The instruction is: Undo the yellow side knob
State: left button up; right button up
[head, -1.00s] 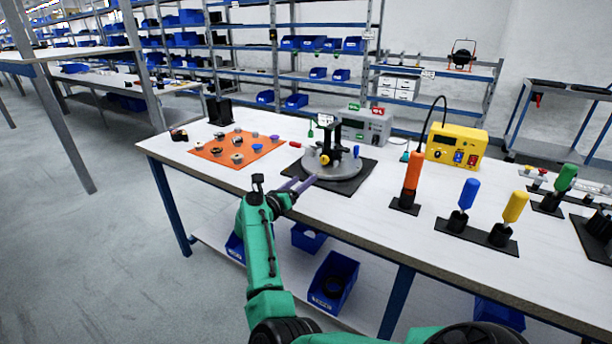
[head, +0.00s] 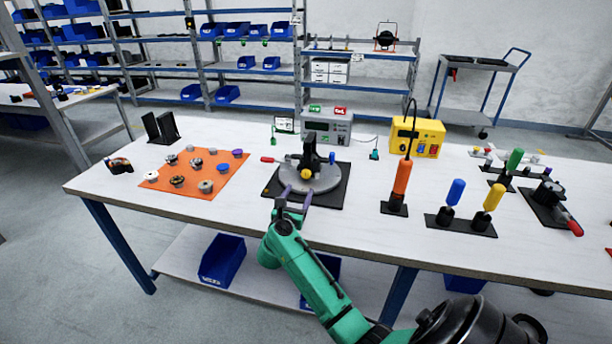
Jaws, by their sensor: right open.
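The yellow side knob (head: 306,174) sits low on the front of a black upright bracket (head: 312,150). The bracket stands on a round grey plate (head: 325,183) on a black square mat (head: 334,202). A blue knob (head: 332,158) is on the bracket's right side, and a red handle (head: 268,159) sticks out to the left. My right gripper (head: 297,193) is open, its two purple fingers pointing at the plate's front edge, just in front of and below the yellow knob. The fingers look apart from the knob; exact clearance is unclear. My left gripper is out of view.
An orange mat (head: 217,188) with several small round parts lies to the left. To the right stand an orange-handled tool (head: 402,178), blue (head: 455,192) and yellow (head: 493,198) handles, and a yellow power box (head: 418,137). A grey box (head: 327,122) stands behind.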

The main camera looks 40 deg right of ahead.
aim_at(305, 175)
jog(key=x, duration=0.8)
jog(key=shift+w+a+f, duration=0.15)
jog(key=shift+w+d, duration=0.15)
jog(key=shift+d, duration=0.15)
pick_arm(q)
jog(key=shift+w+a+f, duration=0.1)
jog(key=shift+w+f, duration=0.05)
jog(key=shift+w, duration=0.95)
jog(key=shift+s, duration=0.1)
pick_arm(e)
jog(key=shift+c, duration=0.3)
grip_shut()
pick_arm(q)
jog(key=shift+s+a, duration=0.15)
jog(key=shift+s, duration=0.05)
